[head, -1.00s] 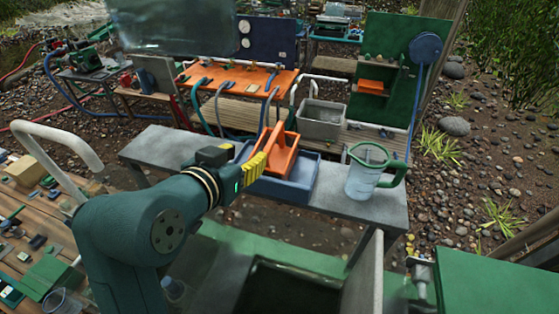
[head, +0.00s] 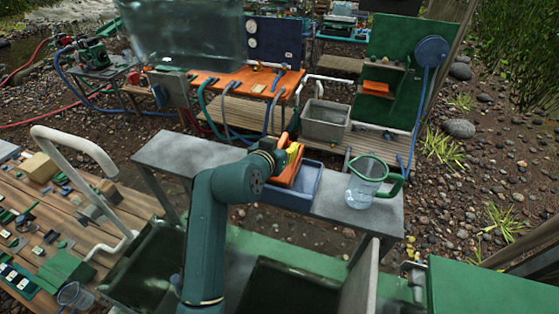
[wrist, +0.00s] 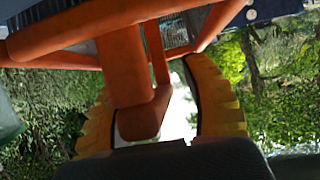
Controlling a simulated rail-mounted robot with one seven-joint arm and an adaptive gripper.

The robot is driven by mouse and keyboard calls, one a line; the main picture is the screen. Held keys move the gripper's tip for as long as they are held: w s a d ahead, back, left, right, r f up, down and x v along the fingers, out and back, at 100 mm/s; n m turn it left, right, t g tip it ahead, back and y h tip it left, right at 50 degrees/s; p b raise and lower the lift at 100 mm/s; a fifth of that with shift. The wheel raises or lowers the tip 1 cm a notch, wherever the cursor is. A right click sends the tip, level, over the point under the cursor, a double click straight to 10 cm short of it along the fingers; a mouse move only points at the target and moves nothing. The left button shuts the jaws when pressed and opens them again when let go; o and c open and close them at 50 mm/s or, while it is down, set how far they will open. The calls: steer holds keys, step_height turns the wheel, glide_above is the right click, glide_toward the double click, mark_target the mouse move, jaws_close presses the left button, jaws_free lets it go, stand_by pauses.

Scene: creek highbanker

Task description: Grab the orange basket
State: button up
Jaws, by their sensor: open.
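The orange basket (head: 283,179) sits in a blue-grey tray (head: 302,193) on the grey bench, and my gripper partly hides it in the head view. My gripper (head: 294,154) is at the basket's upper part. In the wrist view, the basket's orange frame and bars (wrist: 123,68) fill the upper middle. My gripper's two yellow fingers (wrist: 155,85) are spread apart, with an orange upright part of the basket between them. Whether either finger touches it I cannot tell.
A clear measuring jug (head: 369,182) with a green handle stands to the right of the tray on the grey bench (head: 190,155). A grey bin (head: 325,121) is behind. The bench left of the tray is clear.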

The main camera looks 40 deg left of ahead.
jaws_close()
stand_by(0.5)
